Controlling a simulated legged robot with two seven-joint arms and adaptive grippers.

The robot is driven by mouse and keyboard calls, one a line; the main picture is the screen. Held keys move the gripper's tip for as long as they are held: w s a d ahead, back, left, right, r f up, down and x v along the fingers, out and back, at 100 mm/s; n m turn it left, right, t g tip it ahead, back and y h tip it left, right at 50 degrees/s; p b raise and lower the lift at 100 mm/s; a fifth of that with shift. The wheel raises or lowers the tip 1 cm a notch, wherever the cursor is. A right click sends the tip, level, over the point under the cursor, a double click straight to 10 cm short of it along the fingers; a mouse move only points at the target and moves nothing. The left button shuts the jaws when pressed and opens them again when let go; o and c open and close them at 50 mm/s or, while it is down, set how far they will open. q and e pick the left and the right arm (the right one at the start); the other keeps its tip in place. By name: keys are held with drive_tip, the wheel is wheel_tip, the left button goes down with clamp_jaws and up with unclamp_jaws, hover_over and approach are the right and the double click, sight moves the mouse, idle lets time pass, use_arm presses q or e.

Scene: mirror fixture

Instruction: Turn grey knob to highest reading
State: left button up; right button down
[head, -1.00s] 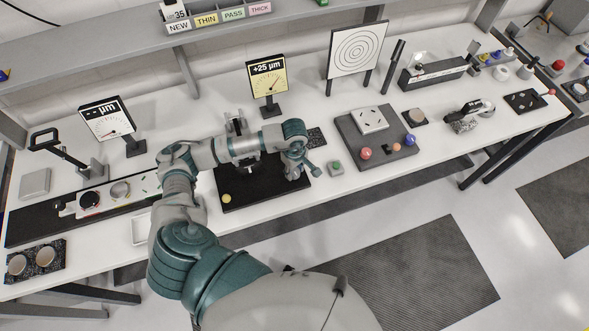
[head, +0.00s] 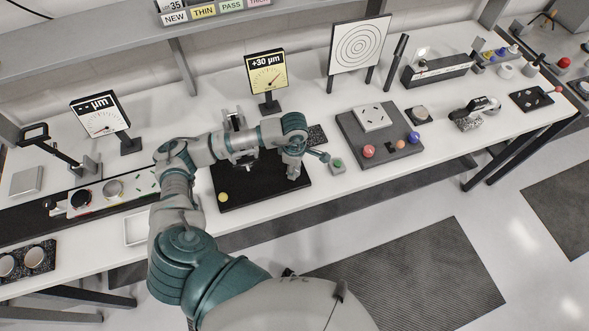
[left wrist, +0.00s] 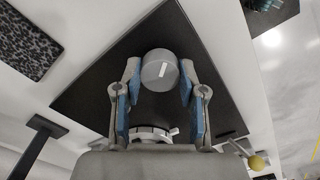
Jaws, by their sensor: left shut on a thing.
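The grey knob (left wrist: 161,71) is a round cap with a white mark line, seen from above in the left wrist view. My left gripper (head: 293,172) is shut on it, with blue-padded fingers on both sides. In the head view my arm hides most of the knob. It stands over a black base plate (head: 240,192) on the white bench. The yellow-faced gauge (head: 266,72) behind it reads +30 µm, with its needle toward the upper right. My right gripper is not in view.
A second gauge (head: 99,117) at left shows no number. A grey block (head: 385,148) with coloured balls is farther right. A white tray (head: 135,229) lies at the left front.

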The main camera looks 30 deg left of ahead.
use_arm(q)
drive_tip(key=shift+n, duration=0.5)
drive_tip(key=shift+r, duration=0.1)
drive_tip(key=o, duration=1.1)
drive_tip(key=shift+w, duration=0.1)
drive_tip(key=shift+o, duration=0.2)
wheel_tip(320, 180, up, 12)
drive_tip(key=shift+a+f, duration=0.1)
drive_tip(key=shift+f, duration=0.1)
